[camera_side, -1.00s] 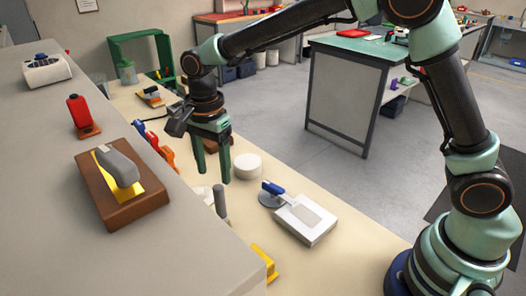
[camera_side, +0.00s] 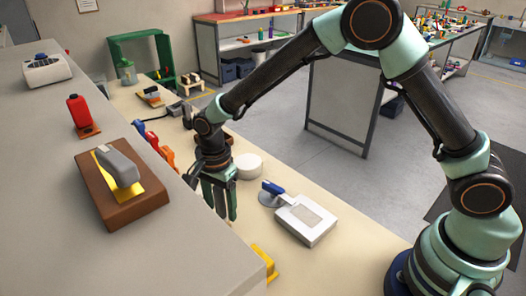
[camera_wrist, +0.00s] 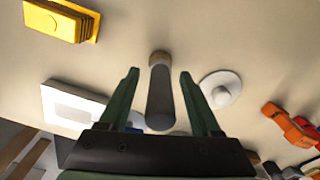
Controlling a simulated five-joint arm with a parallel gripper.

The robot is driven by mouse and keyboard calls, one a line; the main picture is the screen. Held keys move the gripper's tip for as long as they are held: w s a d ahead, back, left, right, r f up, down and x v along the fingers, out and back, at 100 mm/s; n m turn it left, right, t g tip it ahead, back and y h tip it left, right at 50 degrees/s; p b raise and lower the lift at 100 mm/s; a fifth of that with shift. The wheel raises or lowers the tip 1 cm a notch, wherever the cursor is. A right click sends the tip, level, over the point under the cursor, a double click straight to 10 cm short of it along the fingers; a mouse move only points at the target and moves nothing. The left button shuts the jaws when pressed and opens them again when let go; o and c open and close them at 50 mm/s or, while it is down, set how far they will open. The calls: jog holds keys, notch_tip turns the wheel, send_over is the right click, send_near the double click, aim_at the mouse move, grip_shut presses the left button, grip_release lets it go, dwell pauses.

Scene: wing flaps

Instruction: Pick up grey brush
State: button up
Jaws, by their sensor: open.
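The grey brush (camera_wrist: 160,98) is a dark grey, rounded upright handle with a tan band at one end in the wrist view. It shows between the two fingers of my gripper (camera_wrist: 158,77), with a visible gap on each side. In the side view my gripper (camera_side: 220,212) points down at the brush's place on the bench. Its green fingers hide most of the brush there. My gripper is open and I see no contact with the brush.
A white disc with a knob (camera_wrist: 221,93) lies close to the right finger in the wrist view. A white box (camera_side: 306,220), a white round container (camera_side: 248,166) and a yellow block (camera_side: 264,262) stand nearby. A raised grey counter (camera_side: 60,215) borders the left.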

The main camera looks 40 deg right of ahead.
grip_shut()
jog(key=shift+r, duration=0.15)
notch_tip(320, 180, up, 20)
dwell(0.6)
